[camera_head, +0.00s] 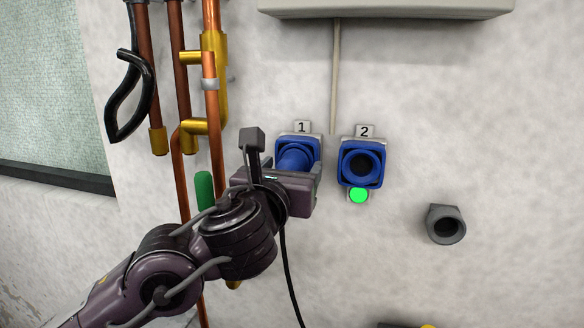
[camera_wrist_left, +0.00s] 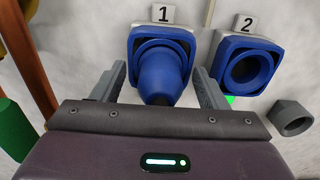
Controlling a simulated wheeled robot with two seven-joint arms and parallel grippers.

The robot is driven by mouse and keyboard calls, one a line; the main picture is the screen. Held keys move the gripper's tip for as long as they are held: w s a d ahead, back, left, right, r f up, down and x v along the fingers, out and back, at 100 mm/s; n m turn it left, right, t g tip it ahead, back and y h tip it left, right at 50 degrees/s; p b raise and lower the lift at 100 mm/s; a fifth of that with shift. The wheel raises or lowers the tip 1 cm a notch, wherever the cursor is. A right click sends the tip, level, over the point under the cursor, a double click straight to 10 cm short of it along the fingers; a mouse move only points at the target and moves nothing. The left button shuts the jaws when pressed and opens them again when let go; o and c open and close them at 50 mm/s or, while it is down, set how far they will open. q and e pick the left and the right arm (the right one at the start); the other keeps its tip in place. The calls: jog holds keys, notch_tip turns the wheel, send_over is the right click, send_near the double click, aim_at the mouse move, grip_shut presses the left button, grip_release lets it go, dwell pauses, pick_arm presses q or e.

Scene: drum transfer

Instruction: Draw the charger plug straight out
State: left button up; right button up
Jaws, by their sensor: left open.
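The blue charger plug (camera_head: 296,158) sits in the blue socket marked 1 (camera_head: 311,143) on the wall. In the left wrist view the plug (camera_wrist_left: 161,75) points out toward me, and its dark rear end is partly hidden by my gripper body. My left gripper (camera_head: 303,177) is open in front of socket 1. In the left wrist view its two grey fingers (camera_wrist_left: 161,88) stand on either side of the plug, with a gap visible on each side. Socket 2 (camera_head: 362,163) is empty, with a lit green lamp (camera_head: 358,195) below it. My right gripper is not in view.
Copper pipes (camera_head: 210,85) with yellow fittings run down the wall left of the sockets. A black cable (camera_head: 288,270) hangs below my gripper. A grey round holder (camera_head: 445,225) juts from the wall at right. A grey box (camera_head: 385,8) is overhead. The wall between is clear.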

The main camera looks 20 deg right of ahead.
pick_arm(q)
jog(key=shift+c, duration=0.5)
grip_shut()
dwell(0.5)
jog(key=shift+s, duration=0.15)
jog(key=shift+v, duration=2.9)
